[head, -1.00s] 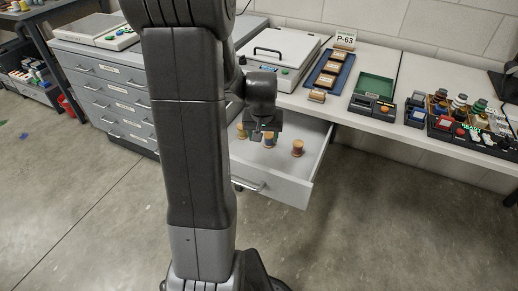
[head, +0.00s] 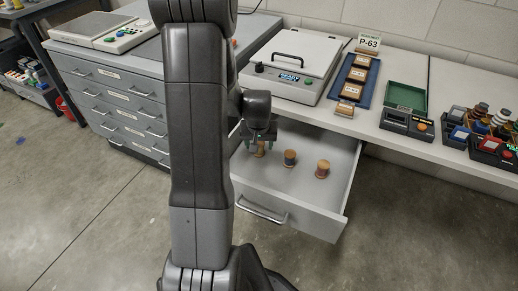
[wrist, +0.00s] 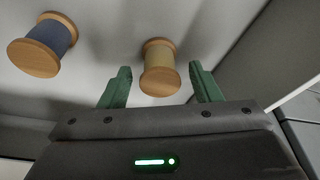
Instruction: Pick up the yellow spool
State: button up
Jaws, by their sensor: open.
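The yellow spool (wrist: 160,58) has light wooden ends and stands in the open drawer. In the wrist view it shows between the two green fingers of my gripper (wrist: 160,70), which are open with a gap on each side of it. In the head view my gripper (head: 261,143) hangs over the drawer and partly hides the yellow spool (head: 260,150). I cannot tell how far the fingers reach down beside it.
A blue spool (wrist: 47,40) stands beside it, and it also shows in the head view (head: 290,158). A third, reddish-brown spool (head: 322,169) stands further right. The drawer (head: 300,211) has raised walls. A worktop (head: 375,130) with devices lies above and behind.

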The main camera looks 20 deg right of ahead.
jog(key=c, duration=1)
